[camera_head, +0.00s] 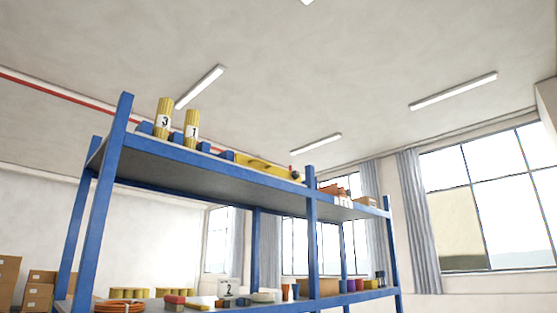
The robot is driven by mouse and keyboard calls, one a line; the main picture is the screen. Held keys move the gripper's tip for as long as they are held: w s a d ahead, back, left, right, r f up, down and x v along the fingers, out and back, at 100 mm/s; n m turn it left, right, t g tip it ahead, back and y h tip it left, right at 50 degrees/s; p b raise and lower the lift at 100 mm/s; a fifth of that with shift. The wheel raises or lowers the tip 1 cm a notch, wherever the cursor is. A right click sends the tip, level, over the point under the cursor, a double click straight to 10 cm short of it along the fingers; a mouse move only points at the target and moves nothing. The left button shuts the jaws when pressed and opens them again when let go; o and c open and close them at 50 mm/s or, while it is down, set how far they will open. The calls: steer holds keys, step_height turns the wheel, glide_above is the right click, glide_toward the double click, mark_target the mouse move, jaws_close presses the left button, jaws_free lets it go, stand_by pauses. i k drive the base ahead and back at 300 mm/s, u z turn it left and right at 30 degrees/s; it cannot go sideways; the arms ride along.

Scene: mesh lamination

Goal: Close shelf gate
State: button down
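A blue metal shelf rack (220,165) stands in the lower middle of the head view, seen from below and tilted. Its upper deck and part of a lower deck show. A long yellow piece with a handle-like shape (262,165) lies along the upper deck's front edge, beside a small dark red and blue part (295,175). I cannot tell whether this is the gate. No part is clearly recognizable as a gate, open or closed. My gripper is not in view.
Yellow cylinders marked 3 (163,118) and 1 (191,128) stand on the upper deck. The lower deck holds orange plates (119,307), cups (380,279) and a 2 sign (228,288). Cardboard boxes (38,291) are stacked at left. Windows (485,200) are at right.

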mark_target(259, 165)
steer(key=z, duration=0.65)
steer(key=i, duration=1.2)
steer(key=u, duration=0.2)
